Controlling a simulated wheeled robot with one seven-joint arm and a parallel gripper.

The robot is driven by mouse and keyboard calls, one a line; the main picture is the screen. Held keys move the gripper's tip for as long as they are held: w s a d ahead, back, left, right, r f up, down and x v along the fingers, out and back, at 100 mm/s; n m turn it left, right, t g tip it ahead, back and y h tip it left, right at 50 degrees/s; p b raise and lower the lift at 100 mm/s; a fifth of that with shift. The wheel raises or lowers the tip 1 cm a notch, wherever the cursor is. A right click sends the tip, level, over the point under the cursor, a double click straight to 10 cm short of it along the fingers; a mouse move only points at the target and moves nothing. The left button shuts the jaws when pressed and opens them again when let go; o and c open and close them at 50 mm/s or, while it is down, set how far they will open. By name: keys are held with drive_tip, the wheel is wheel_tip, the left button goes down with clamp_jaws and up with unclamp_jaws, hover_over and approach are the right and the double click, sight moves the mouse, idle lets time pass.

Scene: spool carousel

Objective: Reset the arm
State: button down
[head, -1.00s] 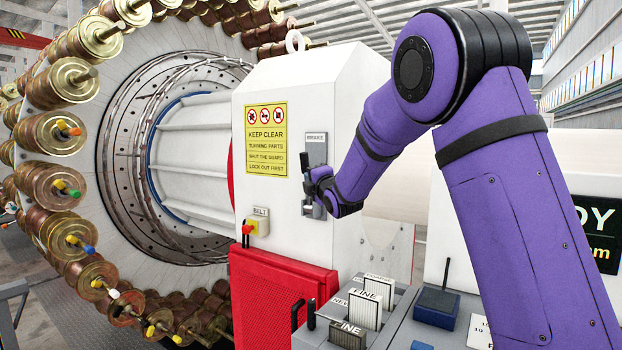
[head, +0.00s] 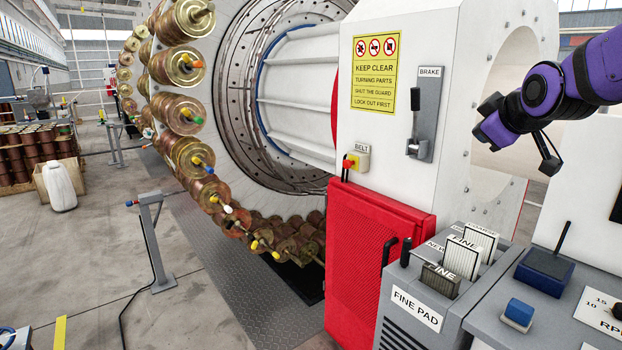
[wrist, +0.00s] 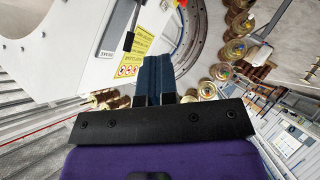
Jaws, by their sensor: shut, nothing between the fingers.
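My arm reaches in from the right edge of the head view. My gripper (head: 488,104) is shut and empty, held in the air to the right of the brake panel (head: 431,125) and apart from it. The brake's black handle (head: 415,98) points up on the grey panel of the white housing. In the wrist view, the shut fingers (wrist: 155,65) show with nothing between them. The brake lever (wrist: 130,40) shows upside down beyond them, near the yellow warning sign (wrist: 131,61).
The large spool carousel (head: 225,75) stands left of the white housing (head: 385,165). A red mesh guard (head: 372,250) and a grey console (head: 455,308) with labelled pads stand below. A post (head: 155,240) stands on the floor at left. The air around my gripper looks clear.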

drive_tip(key=s+a+f+m+g, duration=0.1)
drive_tip(key=s+f+m+g, duration=0.1)
drive_tip(key=s, duration=0.7)
drive_tip(key=s+a+f+m+g, duration=0.1)
drive_tip(key=s+f+m+g, duration=0.1)
drive_tip(key=s, duration=0.7)
drive_tip(key=s+f+m+g, duration=0.3)
drive_tip(key=s+m, duration=0.1)
drive_tip(key=s, duration=0.6)
drive_tip(key=shift+a+f+m, duration=0.3)
drive_tip(key=shift+a+f, duration=0.05)
drive_tip(key=shift+a, duration=0.05)
drive_tip(key=shift+d, duration=0.1)
